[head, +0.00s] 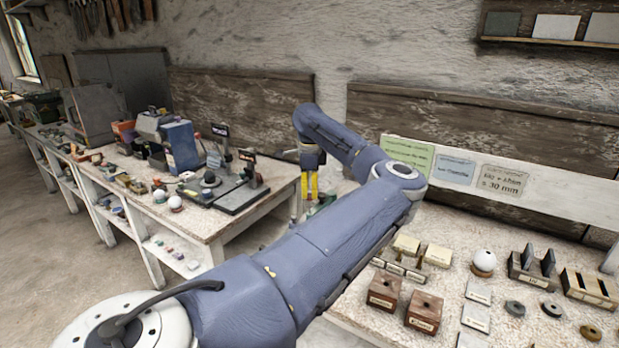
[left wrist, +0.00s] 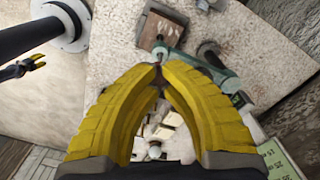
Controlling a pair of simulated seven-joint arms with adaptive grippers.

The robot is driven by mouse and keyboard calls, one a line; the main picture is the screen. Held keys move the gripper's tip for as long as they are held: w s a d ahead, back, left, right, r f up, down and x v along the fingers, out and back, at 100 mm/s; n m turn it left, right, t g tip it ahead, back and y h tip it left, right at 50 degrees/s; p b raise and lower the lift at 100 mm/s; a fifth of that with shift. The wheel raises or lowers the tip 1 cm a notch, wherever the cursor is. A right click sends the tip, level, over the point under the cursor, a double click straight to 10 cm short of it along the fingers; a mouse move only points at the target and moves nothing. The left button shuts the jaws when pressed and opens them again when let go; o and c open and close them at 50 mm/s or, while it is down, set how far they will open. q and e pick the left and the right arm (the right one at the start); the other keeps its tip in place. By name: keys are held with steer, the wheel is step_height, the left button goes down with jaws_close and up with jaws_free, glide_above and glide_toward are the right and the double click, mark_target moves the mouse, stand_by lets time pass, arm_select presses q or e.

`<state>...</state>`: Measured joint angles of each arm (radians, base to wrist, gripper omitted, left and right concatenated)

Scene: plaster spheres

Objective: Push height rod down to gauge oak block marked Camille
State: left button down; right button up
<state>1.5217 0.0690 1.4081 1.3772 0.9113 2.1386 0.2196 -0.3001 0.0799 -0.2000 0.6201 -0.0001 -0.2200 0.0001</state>
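My left gripper (head: 309,193) points down beyond the front table, its yellow fingers together. In the left wrist view its fingertips (left wrist: 158,66) meet just in front of a green metal device (left wrist: 205,68), which looks like the height gauge; I cannot tell whether they touch its rod. A brown block (left wrist: 162,32) sits beside the gauge's end. In the head view the gauge (head: 323,203) is mostly hidden behind my arm. Two brown labelled blocks (head: 385,287) (head: 424,311) stand on the front table; their names are too small to read. My right gripper (left wrist: 38,62) shows small at the left wrist view's left edge.
The front table also holds a white ball (head: 484,261), pale blocks (head: 437,255), a slotted stand (head: 534,265) and small rings. A sign board (head: 520,194) stands behind. A second table (head: 215,222) at left is crowded with tools. My left arm crosses the middle.

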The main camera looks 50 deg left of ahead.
arm_select(q)
step_height(320, 180, up, 13)
stand_by(2.1)
stand_by(0.4)
